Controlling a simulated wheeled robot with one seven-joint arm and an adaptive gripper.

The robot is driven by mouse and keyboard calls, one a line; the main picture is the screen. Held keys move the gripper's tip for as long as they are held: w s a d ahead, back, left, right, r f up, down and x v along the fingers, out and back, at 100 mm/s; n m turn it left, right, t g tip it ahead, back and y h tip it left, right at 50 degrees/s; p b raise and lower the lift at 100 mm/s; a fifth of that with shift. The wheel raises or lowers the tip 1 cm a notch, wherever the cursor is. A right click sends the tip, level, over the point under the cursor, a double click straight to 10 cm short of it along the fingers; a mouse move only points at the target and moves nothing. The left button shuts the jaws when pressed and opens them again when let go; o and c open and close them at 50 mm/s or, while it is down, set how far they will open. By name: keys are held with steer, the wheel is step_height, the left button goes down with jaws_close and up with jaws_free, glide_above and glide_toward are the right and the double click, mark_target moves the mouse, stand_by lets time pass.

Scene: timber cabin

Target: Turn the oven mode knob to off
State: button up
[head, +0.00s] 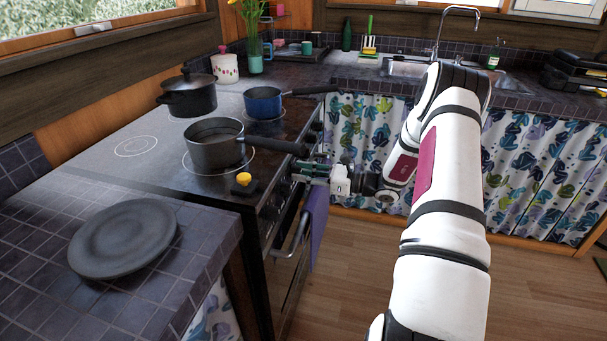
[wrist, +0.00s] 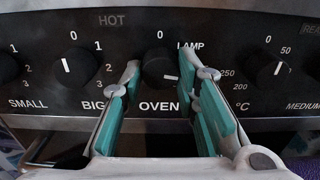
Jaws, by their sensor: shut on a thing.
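The oven mode knob (wrist: 158,68) is black and round, above the word OVEN on the stove's dark panel in the wrist view. Its white mark points right and slightly down, away from the 0 above it and below the LAMP label. My gripper (wrist: 160,72) has its teal-padded fingers on either side of this knob and is shut on it. In the head view my gripper (head: 312,171) is at the front of the stove (head: 110,143), and the oven knob is hidden there.
The BIG knob (wrist: 77,66) is close on the left and the temperature knob (wrist: 268,70) on the right. A grey saucepan (head: 214,148) has its handle above my gripper. A yellow-and-black item (head: 243,182) sits near the stove edge. A purple towel (head: 315,228) hangs below.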

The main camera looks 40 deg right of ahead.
steer(key=shift+n, duration=0.3)
steer(key=n+b, duration=0.1)
steer(key=n, duration=0.3)
steer(key=shift+n+b, duration=0.3)
steer(key=shift+b, duration=0.1)
steer(key=n+b, duration=0.2)
steer(key=n, duration=0.3)
steer(key=shift+w+d, duration=0.1)
steer(key=n+b, duration=0.3)
steer(key=n, duration=0.2)
steer(key=n+b, duration=0.3)
steer(key=n, duration=0.1)
steer(key=shift+n, duration=0.3)
steer(key=shift+b, duration=0.35)
steer(key=o, duration=1.2)
steer(key=shift+r, duration=0.1)
steer(key=shift+c, duration=0.2)
